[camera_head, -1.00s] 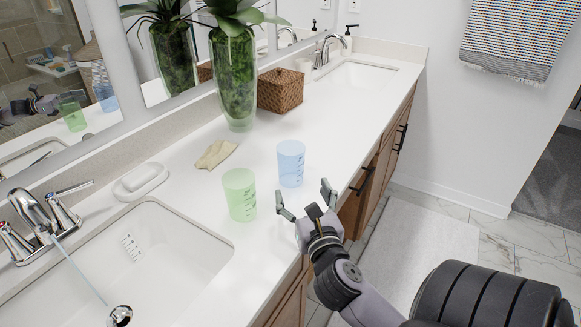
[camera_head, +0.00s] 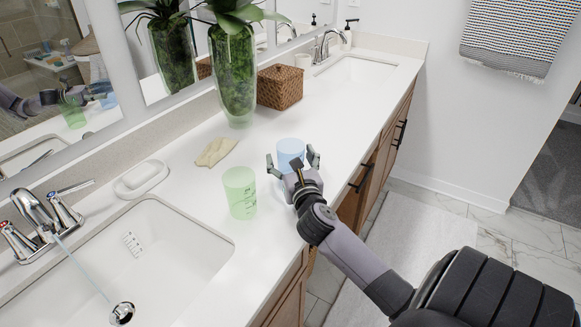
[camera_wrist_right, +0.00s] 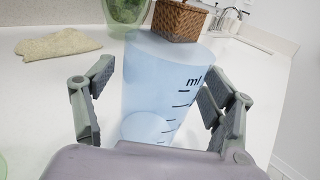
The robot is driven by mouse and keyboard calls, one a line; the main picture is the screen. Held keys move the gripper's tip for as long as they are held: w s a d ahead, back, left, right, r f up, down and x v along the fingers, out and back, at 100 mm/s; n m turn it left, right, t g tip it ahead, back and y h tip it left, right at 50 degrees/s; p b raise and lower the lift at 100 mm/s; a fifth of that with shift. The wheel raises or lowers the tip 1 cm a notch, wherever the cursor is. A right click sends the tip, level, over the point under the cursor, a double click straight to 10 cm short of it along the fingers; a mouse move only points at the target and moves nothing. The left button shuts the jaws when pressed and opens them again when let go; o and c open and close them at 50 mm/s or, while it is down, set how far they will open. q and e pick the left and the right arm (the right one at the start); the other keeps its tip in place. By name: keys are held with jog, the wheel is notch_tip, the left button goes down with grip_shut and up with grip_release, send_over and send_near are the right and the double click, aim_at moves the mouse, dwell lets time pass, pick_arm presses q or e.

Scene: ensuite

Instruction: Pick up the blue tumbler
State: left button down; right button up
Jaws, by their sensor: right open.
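The blue tumbler (camera_head: 290,149) stands upright on the white counter, its lower part hidden behind my right gripper in the head view. In the right wrist view the translucent blue tumbler (camera_wrist_right: 160,90) shows black measuring marks and stands between the open fingers. My right gripper (camera_head: 292,160) is open around the tumbler, with one finger on each side. In the wrist view its left finger (camera_wrist_right: 90,100) has a gap to the tumbler; the right finger (camera_wrist_right: 225,105) is close to the wall, and I cannot tell if it touches. My left gripper is not directly in view.
A green tumbler (camera_head: 240,192) stands just left of my right gripper. A beige cloth (camera_head: 216,152), a glass plant vase (camera_head: 233,80) and a wicker box (camera_head: 280,87) are behind. A soap dish (camera_head: 140,179) sits beside the near sink (camera_head: 150,255). The counter toward the far sink is clear.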

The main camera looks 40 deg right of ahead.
jog(key=shift+c, duration=0.2)
jog(key=c, duration=1.3)
jog(key=shift+r, duration=0.1)
